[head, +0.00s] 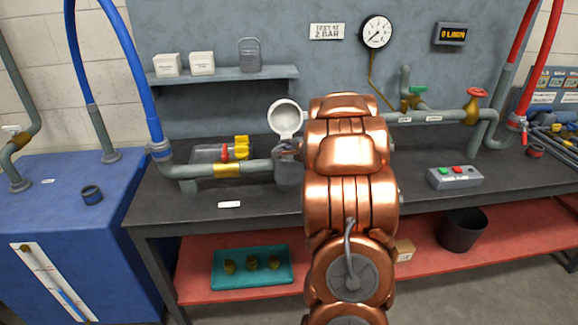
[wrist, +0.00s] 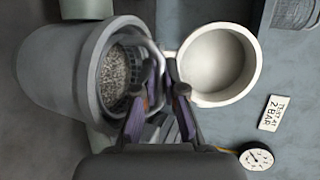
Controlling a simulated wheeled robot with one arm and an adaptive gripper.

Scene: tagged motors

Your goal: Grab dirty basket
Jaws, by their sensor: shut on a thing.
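The grey strainer housing (wrist: 55,75) stands open in the pipe run, with its round lid (wrist: 215,63) swung up. The housing also shows in the head view (head: 288,175), partly behind my arm, with the raised lid (head: 286,117) above it. The dirty basket (wrist: 116,78) sits inside the housing, with brownish grit in it. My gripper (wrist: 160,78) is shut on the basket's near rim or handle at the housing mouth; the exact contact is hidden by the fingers. In the head view my arm hides most of the gripper.
A clean-looking mesh basket (head: 250,57) and two white boxes (head: 202,63) stand on the wall shelf (head: 220,74). A control box (head: 455,177) is on the bench at right. A teal tray (head: 252,268) and black bin (head: 463,231) are below. The bench front left is mostly clear.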

